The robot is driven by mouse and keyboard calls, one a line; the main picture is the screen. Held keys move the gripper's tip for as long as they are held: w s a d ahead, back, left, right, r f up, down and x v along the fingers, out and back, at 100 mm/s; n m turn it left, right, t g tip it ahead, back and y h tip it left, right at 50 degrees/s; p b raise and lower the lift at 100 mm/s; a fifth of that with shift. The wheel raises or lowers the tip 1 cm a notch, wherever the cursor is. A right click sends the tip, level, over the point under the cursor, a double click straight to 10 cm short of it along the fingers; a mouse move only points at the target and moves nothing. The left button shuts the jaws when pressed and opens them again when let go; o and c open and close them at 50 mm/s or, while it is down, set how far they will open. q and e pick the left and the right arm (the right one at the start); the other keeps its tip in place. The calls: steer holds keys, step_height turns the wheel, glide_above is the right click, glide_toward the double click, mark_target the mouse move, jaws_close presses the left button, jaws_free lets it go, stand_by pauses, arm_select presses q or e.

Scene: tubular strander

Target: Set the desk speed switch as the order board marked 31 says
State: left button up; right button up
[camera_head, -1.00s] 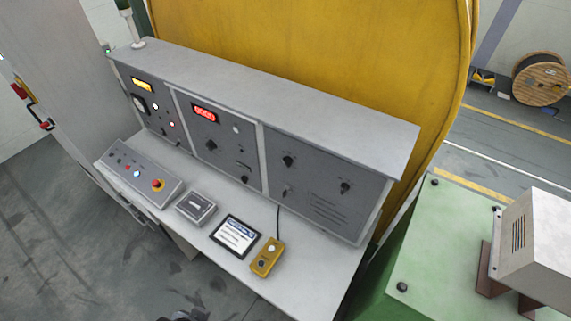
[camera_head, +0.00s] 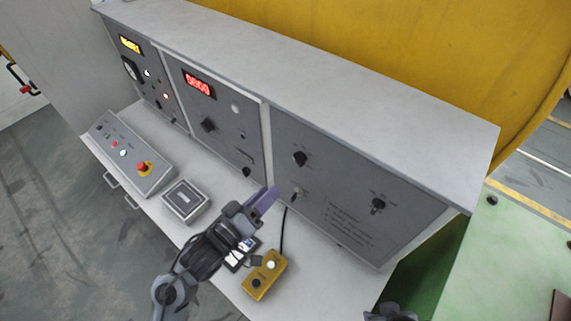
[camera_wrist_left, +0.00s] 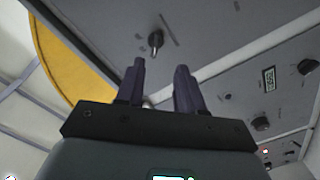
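The grey desk console (camera_head: 330,200) carries several dark rotary switches. Its right panel has an upper switch (camera_head: 299,158), a right switch (camera_head: 378,205) and a small lower switch (camera_head: 295,195); their lettering is too small to read. My left gripper (camera_head: 268,198) is in front of the console, close to the small lower switch. In the left wrist view its fingers (camera_wrist_left: 160,72) are apart with nothing between them, and a dark switch (camera_wrist_left: 156,41) shows beyond the tips. No board marked 31 is readable. A dark part of my right arm shows at the bottom edge.
A tablet (camera_head: 236,264) lies on the desk, partly hidden by my left arm. A yellow button box (camera_head: 264,276) with a cable stands beside it. A grey box (camera_head: 185,200) and a sloped panel with a red emergency button (camera_head: 144,167) are further left.

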mark_target(296, 162)
arm_select(q)
steer(key=x, duration=0.7)
steer(key=r+x, duration=0.1)
steer(key=x, duration=0.3)
steer(key=shift+a+p, duration=0.15)
steer(key=shift+p, duration=0.2)
steer(key=shift+f, duration=0.1)
jaws_close()
